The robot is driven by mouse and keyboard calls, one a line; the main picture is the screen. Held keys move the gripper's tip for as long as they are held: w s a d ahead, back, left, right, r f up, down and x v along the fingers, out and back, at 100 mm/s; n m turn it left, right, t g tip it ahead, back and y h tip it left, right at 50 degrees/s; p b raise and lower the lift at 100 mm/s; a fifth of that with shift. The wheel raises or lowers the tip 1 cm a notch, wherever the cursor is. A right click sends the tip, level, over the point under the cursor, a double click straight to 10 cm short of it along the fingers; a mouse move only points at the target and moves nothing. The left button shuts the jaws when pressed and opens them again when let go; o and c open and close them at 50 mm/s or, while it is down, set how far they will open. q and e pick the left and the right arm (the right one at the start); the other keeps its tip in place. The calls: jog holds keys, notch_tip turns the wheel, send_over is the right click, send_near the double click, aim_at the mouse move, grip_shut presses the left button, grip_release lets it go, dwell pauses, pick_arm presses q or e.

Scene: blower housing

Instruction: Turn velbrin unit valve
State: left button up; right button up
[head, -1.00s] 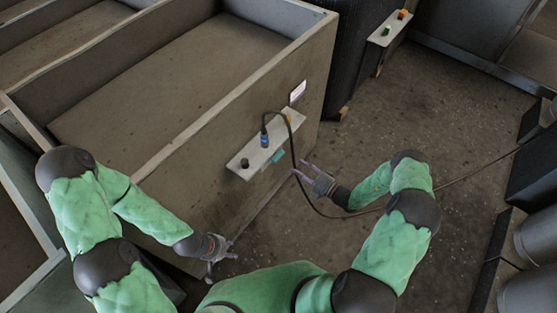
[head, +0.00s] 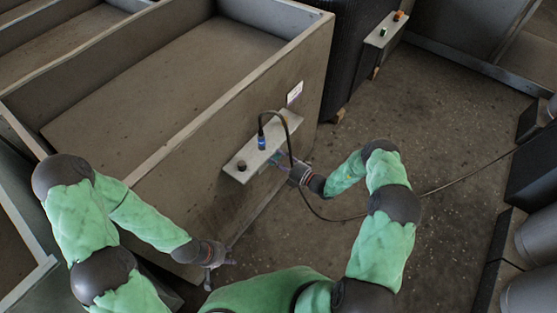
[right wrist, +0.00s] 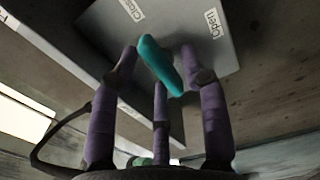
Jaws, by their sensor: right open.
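The valve's teal handle (right wrist: 158,62) shows in the right wrist view on a grey panel face (right wrist: 185,30), between labels reading "Close" (right wrist: 132,9) and "Open" (right wrist: 213,22). It is slanted, its upper end toward the left. My right gripper (right wrist: 160,68) is open, its purple fingers around the handle; I cannot tell whether they touch it. In the head view my right gripper (head: 286,163) is at the front edge of the grey panel (head: 250,158) and mostly hides the handle. My left gripper (head: 221,272) is open and empty, low at the housing's front wall.
A blue plug (head: 262,143) with a black cable (head: 291,150) stands on the panel; the cable loops down close by my right gripper. A black knob (head: 242,166) is at the panel's left end. A second panel (head: 385,32) is further back. The floor (head: 440,135) at right is mostly clear.

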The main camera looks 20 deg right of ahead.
grip_shut()
jog(key=shift+n, duration=0.4)
jog(key=n, duration=0.7)
jog(key=shift+s+a+f, duration=0.1)
jog(key=shift+a, duration=0.05)
jog(key=shift+f+n, duration=0.1)
jog(key=shift+n, duration=4)
